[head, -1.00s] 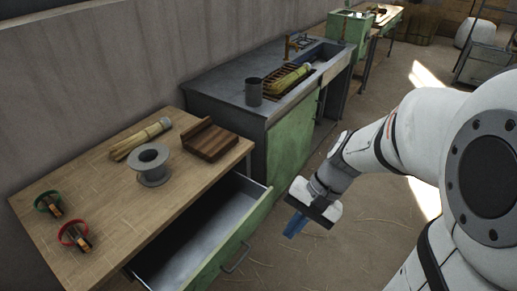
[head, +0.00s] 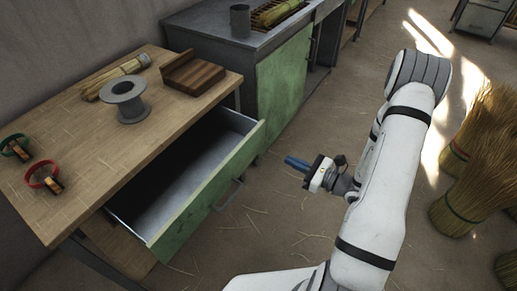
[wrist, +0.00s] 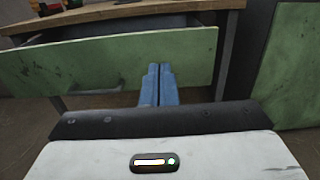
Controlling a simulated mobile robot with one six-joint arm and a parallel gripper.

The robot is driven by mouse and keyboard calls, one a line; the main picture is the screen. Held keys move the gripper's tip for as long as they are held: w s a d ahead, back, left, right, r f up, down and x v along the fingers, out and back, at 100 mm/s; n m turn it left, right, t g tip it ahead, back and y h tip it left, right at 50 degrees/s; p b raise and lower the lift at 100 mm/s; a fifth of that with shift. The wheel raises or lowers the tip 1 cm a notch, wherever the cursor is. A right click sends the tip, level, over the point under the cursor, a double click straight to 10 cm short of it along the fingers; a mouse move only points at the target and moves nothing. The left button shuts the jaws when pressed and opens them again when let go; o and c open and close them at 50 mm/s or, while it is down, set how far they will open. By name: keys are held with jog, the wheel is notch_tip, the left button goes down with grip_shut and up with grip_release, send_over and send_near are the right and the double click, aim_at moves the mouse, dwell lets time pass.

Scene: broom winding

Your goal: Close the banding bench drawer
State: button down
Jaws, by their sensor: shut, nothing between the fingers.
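The banding bench drawer (head: 205,193) stands pulled out from under the wooden bench top (head: 80,135), and its grey inside looks empty. It has a green front with a metal bar handle (head: 230,196). The green front (wrist: 110,62) also fills much of the wrist view, with the handle (wrist: 92,90) to the left. My gripper (head: 290,162) is shut and empty, to the right of the drawer front in the head view, with its blue fingers turned toward it. In the wrist view the fingertips (wrist: 160,68) overlap the front's right part; I cannot tell if they touch, but the head view shows a gap.
A green cabinet (head: 283,80) stands beyond the bench. Straw bundles (head: 475,165) stand at the right.

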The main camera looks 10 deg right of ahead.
aim_at(248, 141)
jog(key=x, duration=1.4)
jog(key=shift+d, duration=0.1)
